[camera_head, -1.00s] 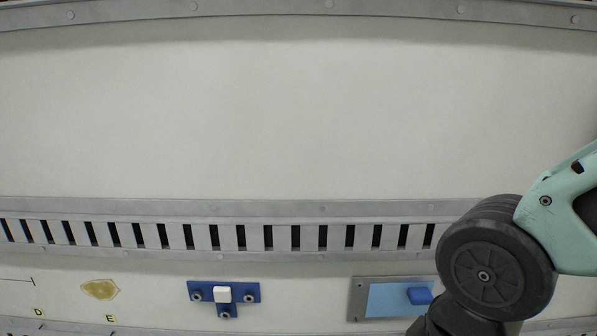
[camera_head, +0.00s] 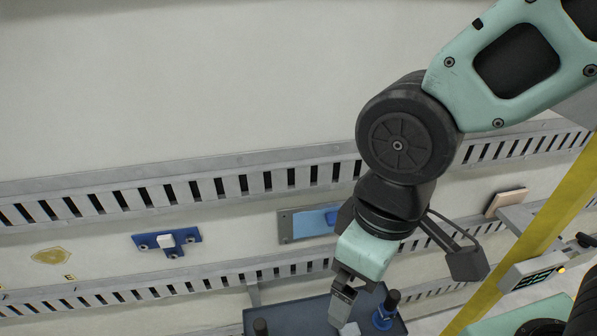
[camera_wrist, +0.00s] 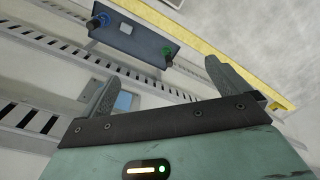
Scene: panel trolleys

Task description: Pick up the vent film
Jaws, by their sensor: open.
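A light blue sheet (camera_head: 308,222), which looks like the vent film, lies on a grey plate (camera_head: 286,228) on the pale panel. My wrist hides its right end in the head view. The sheet also shows in the wrist view (camera_wrist: 124,101), just right of the left finger and beyond it. My gripper (camera_head: 342,312) points down in front of the panel, below and to the right of the sheet. In the wrist view the two fingers of my gripper (camera_wrist: 165,88) are wide apart with nothing between them.
A dark tray (camera_head: 285,312) with upright knobs lies under my gripper; it also shows in the wrist view (camera_wrist: 150,42). A blue bracket (camera_head: 183,237) with a white block and a yellowish patch (camera_head: 50,256) are on the panel. A yellow post (camera_head: 540,235) stands at right.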

